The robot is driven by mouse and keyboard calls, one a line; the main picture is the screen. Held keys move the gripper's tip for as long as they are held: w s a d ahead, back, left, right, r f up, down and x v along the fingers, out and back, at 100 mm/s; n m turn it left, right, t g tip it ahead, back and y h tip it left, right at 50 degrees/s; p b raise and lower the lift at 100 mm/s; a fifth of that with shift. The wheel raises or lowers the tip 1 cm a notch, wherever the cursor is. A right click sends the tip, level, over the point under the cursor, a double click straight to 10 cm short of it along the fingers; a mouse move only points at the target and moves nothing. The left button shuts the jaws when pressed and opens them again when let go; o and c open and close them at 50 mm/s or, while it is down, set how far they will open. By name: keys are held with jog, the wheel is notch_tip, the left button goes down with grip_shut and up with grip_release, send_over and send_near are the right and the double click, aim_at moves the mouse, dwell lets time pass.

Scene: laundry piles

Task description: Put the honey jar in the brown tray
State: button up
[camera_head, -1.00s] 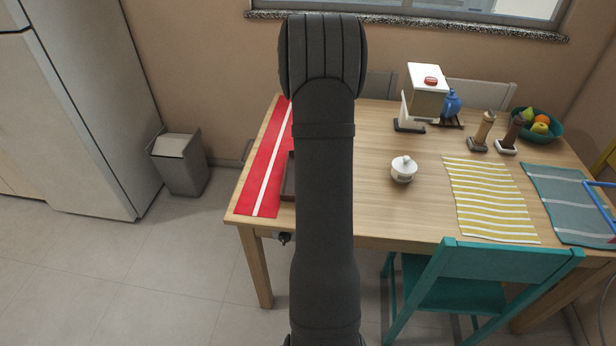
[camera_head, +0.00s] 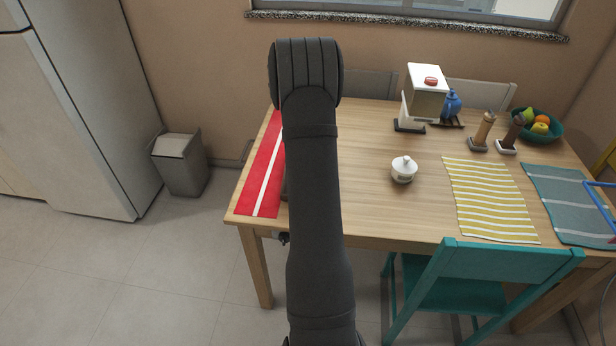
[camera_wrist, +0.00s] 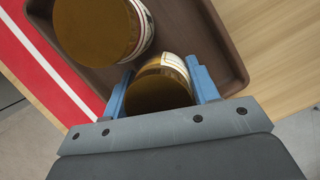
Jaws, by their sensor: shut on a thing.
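The brown tray (camera_wrist: 212,32) fills the upper part of the wrist view. In the head view only a sliver of it (camera_head: 285,186) shows beside my arm. My gripper (camera_wrist: 157,76) has its blue fingers shut on a jar with a brown-gold top and a pale label, which looks like the honey jar (camera_wrist: 158,92). The held jar overlaps the tray's near side in the wrist view; I cannot tell whether it touches the tray. A larger jar with a brown top (camera_wrist: 95,28) stands in the tray, close by to the left. In the head view my arm hides the gripper and both jars.
A red runner with a white stripe (camera_head: 258,180) lies at the table's left end, beside the tray. A white lidded pot (camera_head: 403,170) stands to the right on bare wood. A teal chair (camera_head: 500,255) is at the front edge. The tray's right part looks clear.

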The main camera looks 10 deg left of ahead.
jog(key=o, duration=1.2)
jog(key=shift+o, duration=0.2)
jog(key=v, duration=1.2)
jog(key=x, duration=1.2)
jog(key=shift+f, duration=0.15)
notch_tip(320, 180, up, 2)
jog(key=shift+r, duration=0.55)
